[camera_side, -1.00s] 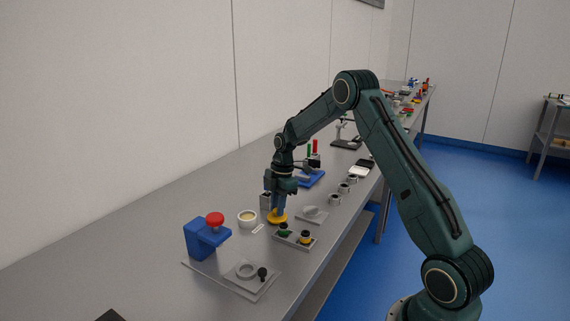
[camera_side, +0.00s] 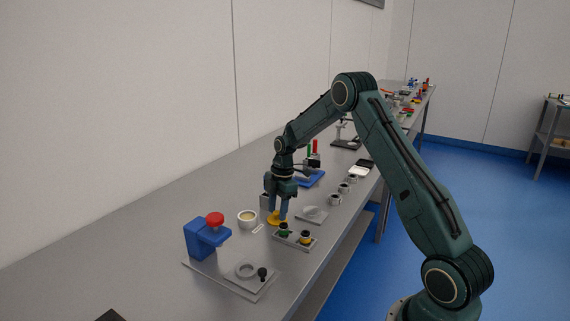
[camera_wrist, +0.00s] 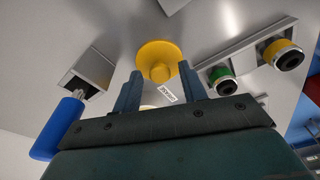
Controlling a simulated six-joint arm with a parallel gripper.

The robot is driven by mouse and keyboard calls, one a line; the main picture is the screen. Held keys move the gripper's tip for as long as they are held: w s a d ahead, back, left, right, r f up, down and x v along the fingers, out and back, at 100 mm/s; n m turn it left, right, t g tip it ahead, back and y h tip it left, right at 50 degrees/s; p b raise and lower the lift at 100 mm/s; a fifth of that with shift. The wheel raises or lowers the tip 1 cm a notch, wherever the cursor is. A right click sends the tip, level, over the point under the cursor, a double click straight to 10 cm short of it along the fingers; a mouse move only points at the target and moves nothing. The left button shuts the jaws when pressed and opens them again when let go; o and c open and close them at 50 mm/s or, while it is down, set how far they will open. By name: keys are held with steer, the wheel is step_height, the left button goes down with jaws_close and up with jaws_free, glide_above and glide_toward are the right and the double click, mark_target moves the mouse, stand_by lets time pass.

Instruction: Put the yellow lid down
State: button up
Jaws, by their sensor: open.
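The yellow lid (camera_side: 274,219) appears to lie flat on the grey bench, beside a small white tag. In the wrist view the lid (camera_wrist: 146,50) is a round disc with a raised knob. My gripper (camera_side: 279,214) is just above it, pointing down, with its fingers spread. In the wrist view the fingers stand on either side of the knob with clear gaps, so nothing is gripped. In the side view the fingers hide part of the lid.
A white cup (camera_side: 247,217) stands left of the lid. A carrier (camera_side: 304,243) with green and yellow tubs is in front. A grey plate with a round disc (camera_side: 312,213) is at right. A blue press (camera_side: 200,240) with a red knob stands front left.

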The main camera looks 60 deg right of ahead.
steer(key=shift+r, duration=0.15)
step_height(320, 180, up, 12)
steer(key=d, duration=0.1)
steer(key=shift+s+d, duration=0.35)
stand_by(0.6)
steer(key=s+a+r+m+t+h, duration=0.1)
steer(key=s+a+r+m, duration=0.2)
steer(key=s+a+r, duration=0.4)
steer(key=s+a+r+m+t, duration=0.1)
steer(key=s+a+r+m, duration=0.2)
steer(key=s+a+r, duration=0.5)
steer(key=s+a+f+m+t, duration=0.3)
steer(key=s+a+m, duration=0.4)
steer(key=s, duration=0.7)
steer(key=shift+s+a+f+h, duration=0.2)
steer(key=shift+a+f+h, duration=0.15)
steer(key=shift+a, duration=0.6)
